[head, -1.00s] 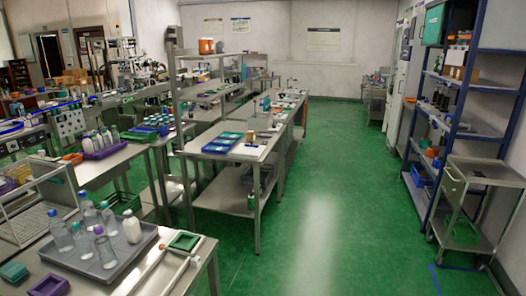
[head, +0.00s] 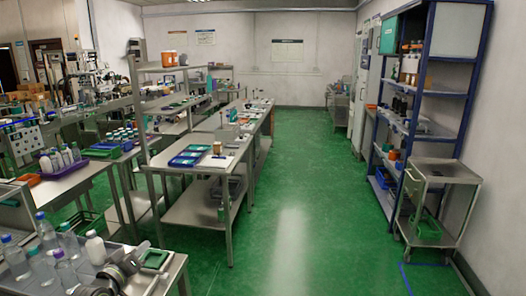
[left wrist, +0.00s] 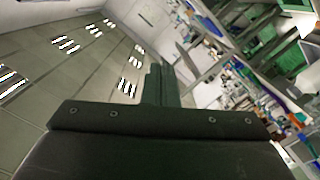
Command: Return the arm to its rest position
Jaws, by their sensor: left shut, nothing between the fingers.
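My left gripper (head: 140,250) shows at the lower left of the head view, above the near steel bench and in front of the bottles there. Its fingers are shut and empty. In the left wrist view the dark fingers (left wrist: 161,85) lie together and point away toward a tilted view of the ceiling and room. My right gripper is in neither view.
A steel cart (head: 437,205) stands at right. The green floor (head: 300,200) between is clear.

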